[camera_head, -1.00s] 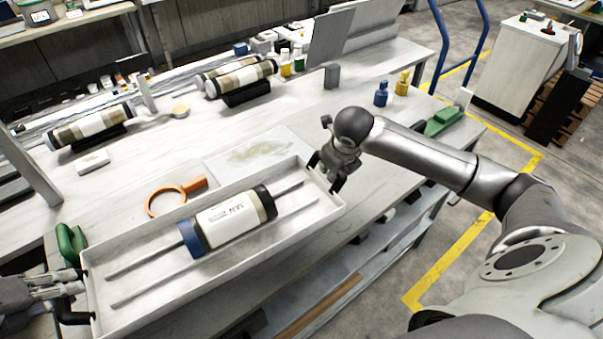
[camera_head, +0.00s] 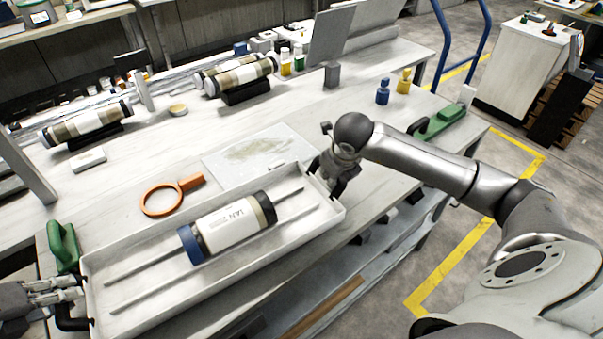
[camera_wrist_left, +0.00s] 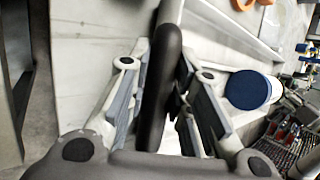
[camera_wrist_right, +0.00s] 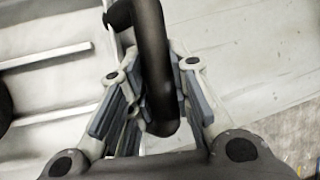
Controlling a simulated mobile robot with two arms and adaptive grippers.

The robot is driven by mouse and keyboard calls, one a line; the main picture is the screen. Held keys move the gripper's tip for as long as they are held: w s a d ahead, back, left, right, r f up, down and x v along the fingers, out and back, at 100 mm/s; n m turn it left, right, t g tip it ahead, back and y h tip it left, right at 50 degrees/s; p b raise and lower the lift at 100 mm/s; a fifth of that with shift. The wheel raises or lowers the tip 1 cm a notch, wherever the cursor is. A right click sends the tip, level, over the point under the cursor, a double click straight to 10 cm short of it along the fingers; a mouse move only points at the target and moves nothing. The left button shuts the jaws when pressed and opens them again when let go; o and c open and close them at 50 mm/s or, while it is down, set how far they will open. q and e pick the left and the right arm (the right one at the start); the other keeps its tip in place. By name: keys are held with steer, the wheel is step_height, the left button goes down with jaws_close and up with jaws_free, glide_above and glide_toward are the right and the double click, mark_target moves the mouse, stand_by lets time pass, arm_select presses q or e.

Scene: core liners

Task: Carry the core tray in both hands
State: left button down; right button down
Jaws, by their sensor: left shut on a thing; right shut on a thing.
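The core tray (camera_head: 150,313) is a shallow light-grey tray with two rails, in the lower left of the head view. A core liner (camera_head: 228,226) with a blue cap, a white label and a black end lies across the rails. My left gripper (camera_head: 72,296) is at the tray's left end, shut on a black handle (camera_wrist_left: 168,80). My right gripper (camera_head: 335,178) is at the right end, shut on the other black handle (camera_wrist_right: 152,60). Whether the tray's underside touches the bench is hard to tell.
The bench (camera_head: 310,125) lies behind the tray, with an orange ring tool (camera_head: 165,198) and a thin flat sheet (camera_head: 255,150) close to its far wall. A green-handled item (camera_head: 64,245) stands near the left end. More cores on cradles (camera_head: 240,80) sit further back.

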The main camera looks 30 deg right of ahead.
arm_select(q)
steer(key=shift+w+f+b, duration=0.1)
steer(key=shift+f+b, duration=0.4)
steer(key=shift+f, duration=0.05)
arm_select(e)
steer(key=shift+w+f, duration=0.1)
steer(key=shift+f, duration=0.4)
arm_select(q)
steer(key=c, duration=1.7)
jaws_free()
steer(key=shift+a, duration=0.1)
arm_select(e)
steer(key=c, duration=1.7)
jaws_free()
arm_select(q)
steer(key=o, duration=0.4)
steer(key=shift+s, duration=0.2)
arm_select(e)
steer(key=o, duration=0.4)
steer(key=shift+s, duration=0.2)
arm_select(q)
steer(key=v, duration=0.8)
arm_select(e)
steer(key=v, duration=1.2)
steer(key=shift+f, duration=0.15)
